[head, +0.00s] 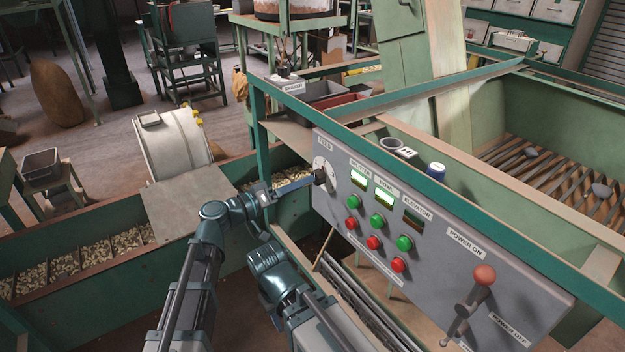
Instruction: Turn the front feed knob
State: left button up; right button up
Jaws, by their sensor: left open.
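The front feed knob (321,177) is a dark knob on a pale round dial under the FEED label, at the left end of the grey control panel (440,243). My left gripper (314,180) reaches in from the left, with its bluish fingers pointing at the knob. The fingers are open, and their tips are at or very close to the knob. I cannot tell whether they touch it. My right arm (274,268) is low, below the panel's left end. No fingers of its gripper can be made out.
The panel also has green buttons (376,221), red buttons (373,242) and a red-topped power lever (484,275). A green rail (390,175) runs above it. Nut-filled hoppers (88,258) lie at left.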

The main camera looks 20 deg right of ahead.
aim_at(319, 177)
pick_arm(q)
jog(key=shift+x, duration=2.25)
grip_shut()
